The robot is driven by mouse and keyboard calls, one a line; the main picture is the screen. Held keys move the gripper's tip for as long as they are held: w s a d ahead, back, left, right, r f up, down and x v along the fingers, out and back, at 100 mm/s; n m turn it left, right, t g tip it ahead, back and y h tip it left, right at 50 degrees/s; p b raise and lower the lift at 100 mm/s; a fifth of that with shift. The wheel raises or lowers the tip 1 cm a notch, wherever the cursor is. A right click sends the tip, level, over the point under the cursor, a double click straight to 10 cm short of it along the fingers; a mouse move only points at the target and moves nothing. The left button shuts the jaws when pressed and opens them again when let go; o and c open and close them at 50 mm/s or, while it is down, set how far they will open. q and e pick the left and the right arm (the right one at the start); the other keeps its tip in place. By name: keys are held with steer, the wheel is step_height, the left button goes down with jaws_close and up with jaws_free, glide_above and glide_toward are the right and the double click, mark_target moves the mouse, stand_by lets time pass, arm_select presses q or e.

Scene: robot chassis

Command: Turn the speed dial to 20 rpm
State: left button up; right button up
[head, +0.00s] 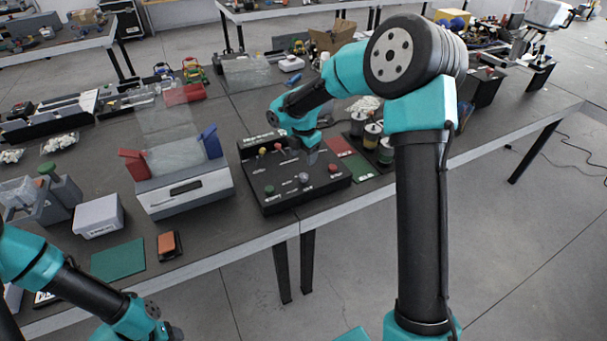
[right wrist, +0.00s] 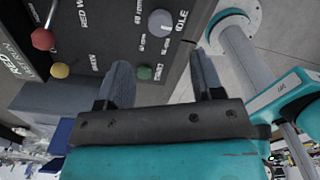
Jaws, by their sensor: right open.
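The black control panel (head: 290,205) lies on the bench in the middle of the head view. Its grey dial (head: 303,178) stands near the front middle. In the right wrist view the grey dial (right wrist: 161,22) has small rpm labels and IDLE beside it; I cannot read its pointer setting. My right gripper (head: 310,153) is above the back part of the panel. In the right wrist view its two fingers (right wrist: 160,68) are apart and empty, with a green button (right wrist: 144,72) showing between them. The dial is beyond the fingertips, untouched. My left arm is at lower left, its gripper not clearly shown.
Red (right wrist: 43,39) and yellow (right wrist: 59,70) knobs stand on the panel. Another red knob (head: 332,168) is at its right. A white device (head: 185,192) stands left of the panel.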

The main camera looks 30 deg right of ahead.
mark_target(304, 176)
step_height(304, 176, down, 9)
stand_by(0.3)
steer(key=c, duration=0.9)
steer(key=shift+m, duration=0.5)
steer(key=m, duration=1.1)
stand_by(0.5)
